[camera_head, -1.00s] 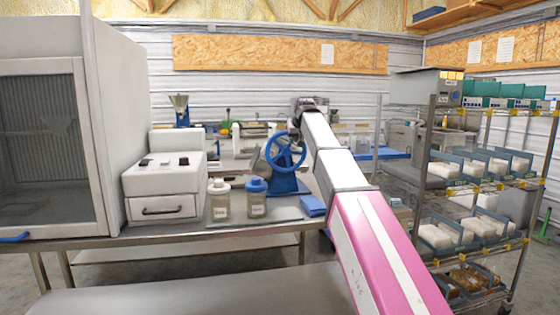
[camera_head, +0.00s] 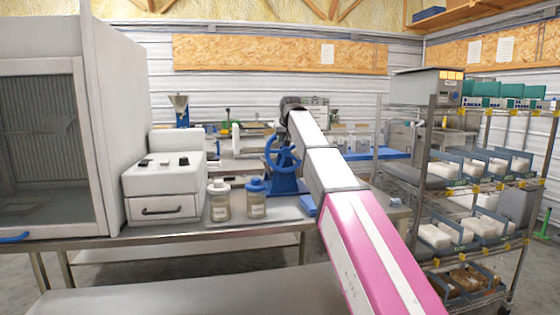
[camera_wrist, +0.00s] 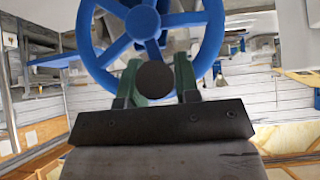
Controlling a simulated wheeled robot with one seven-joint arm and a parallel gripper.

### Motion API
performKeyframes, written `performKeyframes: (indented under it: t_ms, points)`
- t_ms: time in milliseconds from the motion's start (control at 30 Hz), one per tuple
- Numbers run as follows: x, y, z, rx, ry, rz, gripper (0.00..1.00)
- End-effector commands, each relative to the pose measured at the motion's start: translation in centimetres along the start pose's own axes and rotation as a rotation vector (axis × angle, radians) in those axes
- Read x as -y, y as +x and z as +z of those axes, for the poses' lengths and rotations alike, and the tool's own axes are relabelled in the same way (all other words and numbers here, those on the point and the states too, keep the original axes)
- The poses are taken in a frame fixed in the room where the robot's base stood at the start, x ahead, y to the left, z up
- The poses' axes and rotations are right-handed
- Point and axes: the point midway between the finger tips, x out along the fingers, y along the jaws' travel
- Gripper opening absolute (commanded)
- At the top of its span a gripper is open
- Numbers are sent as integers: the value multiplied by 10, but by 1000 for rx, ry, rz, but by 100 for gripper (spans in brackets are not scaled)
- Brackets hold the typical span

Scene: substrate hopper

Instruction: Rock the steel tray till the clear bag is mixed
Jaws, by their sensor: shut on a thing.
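My gripper (camera_wrist: 157,72) shows in the wrist view with its green fingers shut on a dark round knob (camera_wrist: 156,79). The knob sits in front of the lower part of a blue spoked handwheel (camera_wrist: 213,45). In the head view the handwheel (camera_head: 283,155) stands on a blue base (camera_head: 284,187) on the bench, beside my arm. My fingers are hidden there. I cannot pick out the clear bag in either view. A flat grey plate (camera_head: 270,215) lies on the bench in front of the wheel; I cannot tell whether it is the steel tray.
A white-lidded jar (camera_head: 219,202) and a blue-lidded jar (camera_head: 256,200) stand left of the wheel. A white box with a drawer (camera_head: 163,190) and a large cabinet (camera_head: 125,120) are further left. A wire shelf rack (camera_head: 432,190) with trays stands right of my arm.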

Motion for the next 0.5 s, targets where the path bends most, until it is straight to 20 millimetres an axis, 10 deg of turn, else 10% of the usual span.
performKeyframes:
  t_ms: [500]
  points:
    - [26, 9, 8, 1, 1, -5, 20]
